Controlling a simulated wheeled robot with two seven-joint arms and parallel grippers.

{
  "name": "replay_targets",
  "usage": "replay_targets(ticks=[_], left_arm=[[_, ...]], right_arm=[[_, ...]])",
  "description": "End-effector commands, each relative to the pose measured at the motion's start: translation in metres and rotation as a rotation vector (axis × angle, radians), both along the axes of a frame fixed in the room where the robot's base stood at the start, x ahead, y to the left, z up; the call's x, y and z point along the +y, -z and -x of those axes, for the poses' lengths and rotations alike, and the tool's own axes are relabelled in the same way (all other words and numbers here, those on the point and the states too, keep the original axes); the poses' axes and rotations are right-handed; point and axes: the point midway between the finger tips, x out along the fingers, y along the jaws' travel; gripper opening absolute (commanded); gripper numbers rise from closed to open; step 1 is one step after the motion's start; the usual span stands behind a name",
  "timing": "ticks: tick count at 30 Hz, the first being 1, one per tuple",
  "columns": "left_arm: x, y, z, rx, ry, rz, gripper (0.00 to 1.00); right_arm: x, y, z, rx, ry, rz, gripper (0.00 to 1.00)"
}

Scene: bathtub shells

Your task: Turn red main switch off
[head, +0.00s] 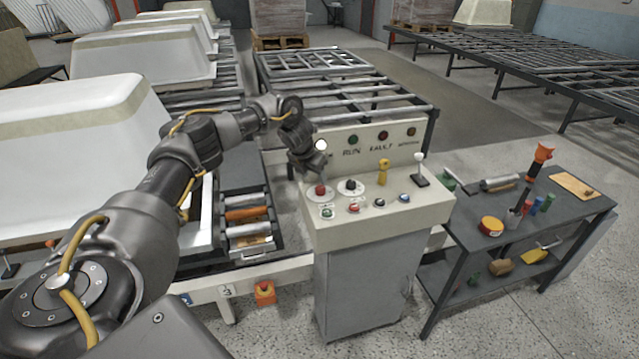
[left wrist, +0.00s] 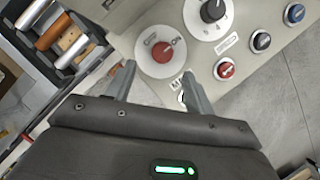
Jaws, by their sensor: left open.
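The red main switch (head: 320,189) is a red knob on a white round plate at the left of the control console's sloped top (head: 340,232). In the left wrist view the red knob (left wrist: 163,51) sits on its plate with small lettering, which seems to read OFF at left and ON at right. My left gripper (head: 307,168) is just above and behind the switch in the head view. In the left wrist view its open fingers (left wrist: 158,76) point toward the plate, one at each side of its lower edge. Contact cannot be told. My right gripper is not in view.
A black rotary knob (left wrist: 213,10) on a white plate is right beside the switch. Several push buttons, including a red one (left wrist: 224,69), line the front. A yellow lever (head: 383,172) and a joystick (head: 420,172) stand farther right. A tool table (head: 520,226) is at right.

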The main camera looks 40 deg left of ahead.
Motion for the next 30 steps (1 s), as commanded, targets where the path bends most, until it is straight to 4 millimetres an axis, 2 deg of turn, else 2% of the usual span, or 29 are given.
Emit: replay_targets(ticks=[3,9,15,23,30], left_arm=[[-0.002,0.021,-0.01,0.004,0.001,0.002,0.54],[-0.002,0.047,-0.022,0.002,0.003,0.001,0.54],[-0.002,0.058,-0.027,0.0,0.005,0.001,0.54],[-0.002,0.059,-0.027,-0.001,0.006,0.001,0.54],[-0.002,0.059,-0.027,-0.001,0.006,0.001,0.24]], right_arm=[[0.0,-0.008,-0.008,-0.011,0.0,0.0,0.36],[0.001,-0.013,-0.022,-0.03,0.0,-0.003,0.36],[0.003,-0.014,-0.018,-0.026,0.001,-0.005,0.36],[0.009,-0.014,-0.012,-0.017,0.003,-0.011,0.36],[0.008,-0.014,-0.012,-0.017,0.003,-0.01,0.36]])
